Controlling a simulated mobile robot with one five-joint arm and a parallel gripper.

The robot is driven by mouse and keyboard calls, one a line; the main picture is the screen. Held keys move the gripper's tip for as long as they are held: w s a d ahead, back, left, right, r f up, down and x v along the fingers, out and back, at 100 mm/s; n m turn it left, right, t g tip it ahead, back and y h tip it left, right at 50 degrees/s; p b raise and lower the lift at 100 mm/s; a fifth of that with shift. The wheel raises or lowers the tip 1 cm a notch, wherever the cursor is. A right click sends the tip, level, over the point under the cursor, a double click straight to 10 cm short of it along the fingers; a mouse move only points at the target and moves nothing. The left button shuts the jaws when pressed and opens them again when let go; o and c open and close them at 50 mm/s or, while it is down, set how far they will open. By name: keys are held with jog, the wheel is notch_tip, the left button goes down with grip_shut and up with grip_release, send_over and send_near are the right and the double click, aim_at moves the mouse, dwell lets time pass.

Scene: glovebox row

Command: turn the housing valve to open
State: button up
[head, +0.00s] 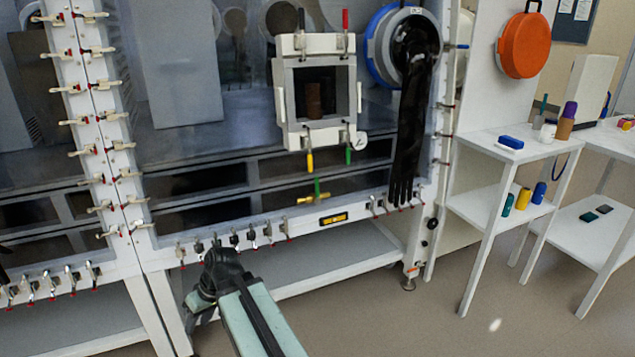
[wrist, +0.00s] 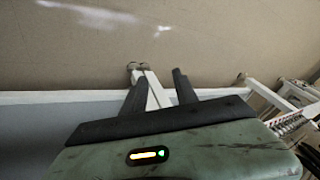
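The glovebox front (head: 200,160) fills the left and middle of the head view. A white square housing (head: 317,93) with an open front is mounted on it. Lower down is a small brass-yellow valve (head: 312,198) with a green upright part. I cannot tell which is the housing valve or how it is set. My gripper (wrist: 160,77) is open and empty in the wrist view. In the head view my gripper (head: 222,265) is below and left of these, apart from them.
Toggle clamps (head: 250,236) line the glovebox's lower edge near my gripper. A black glove (head: 408,130) hangs from a blue-ringed port (head: 375,45). A white side table (head: 490,140) with bottles stands right. Floor (head: 430,320) is clear at lower right.

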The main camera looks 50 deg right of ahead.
jog(key=w+d+r+t+y, duration=0.1)
jog(key=w+d+r+t, duration=0.2)
jog(key=d, duration=0.5)
jog(key=w+d+r+t, duration=0.2)
jog(key=d+r+t, duration=0.1)
jog(key=d+r, duration=0.4)
jog(key=m+t+h+p, duration=0.2)
jog(key=m+t+h, duration=0.2)
jog(key=t+h, duration=0.4)
send_near(318, 184)
jog(key=w, duration=0.5)
jog(key=w+d, duration=0.1)
jog(key=w, duration=0.2)
jog(key=w+d, duration=0.1)
jog(key=w, duration=0.1)
jog(key=shift+w+f, duration=0.15)
jog(key=shift+w, duration=0.1)
grip_shut()
jog(key=shift+s, duration=0.1)
